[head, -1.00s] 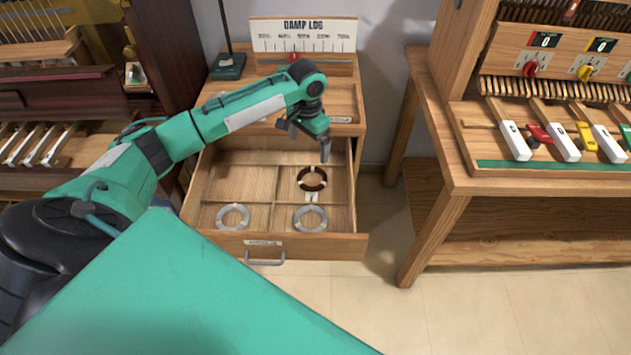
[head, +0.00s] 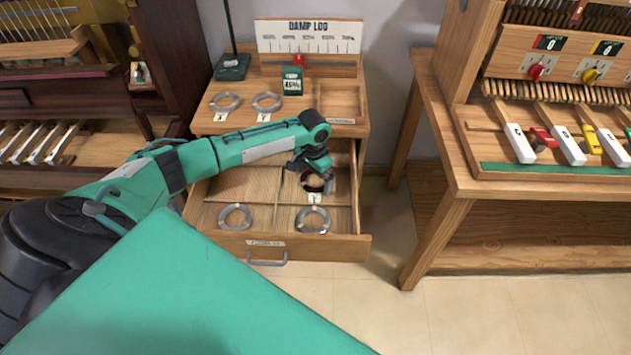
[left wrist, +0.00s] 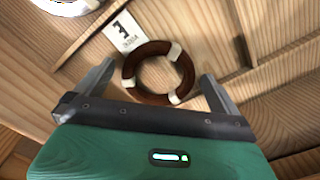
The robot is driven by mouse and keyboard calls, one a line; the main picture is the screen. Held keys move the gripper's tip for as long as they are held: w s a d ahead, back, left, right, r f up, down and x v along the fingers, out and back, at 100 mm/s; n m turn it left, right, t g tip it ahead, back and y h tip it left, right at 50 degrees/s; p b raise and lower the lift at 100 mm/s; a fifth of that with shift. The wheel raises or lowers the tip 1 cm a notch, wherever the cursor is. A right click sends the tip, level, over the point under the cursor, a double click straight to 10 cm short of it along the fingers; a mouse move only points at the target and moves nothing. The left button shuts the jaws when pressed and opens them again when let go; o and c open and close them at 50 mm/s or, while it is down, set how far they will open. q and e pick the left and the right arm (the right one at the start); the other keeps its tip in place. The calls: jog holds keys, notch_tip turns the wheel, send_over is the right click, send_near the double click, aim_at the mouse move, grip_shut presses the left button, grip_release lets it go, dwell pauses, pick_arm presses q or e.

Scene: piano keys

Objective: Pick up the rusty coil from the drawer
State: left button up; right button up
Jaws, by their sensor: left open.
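The rusty coil is a dark red-brown ring with pale bands. In the left wrist view the rusty coil (left wrist: 160,72) lies on the drawer floor by a paper tag (left wrist: 125,33). In the head view the rusty coil (head: 318,183) is in the back right compartment of the open drawer (head: 345,243), partly hidden by my gripper. My left gripper (head: 312,178) is over that compartment. In the wrist view my left gripper (left wrist: 158,85) is open, with its fingers on either side of the coil and nothing held. My right gripper is not in view.
Two grey coils (head: 235,216) (head: 312,219) lie in the front compartments. Two more grey coils (head: 225,102) (head: 267,102) lie on the cabinet top, below a small green meter (head: 292,80). A wooden bench (head: 455,180) stands at the right. The floor between is clear.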

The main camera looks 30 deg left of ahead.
pick_arm(q)
jog(key=c, duration=0.9)
jog(key=shift+c, duration=0.2)
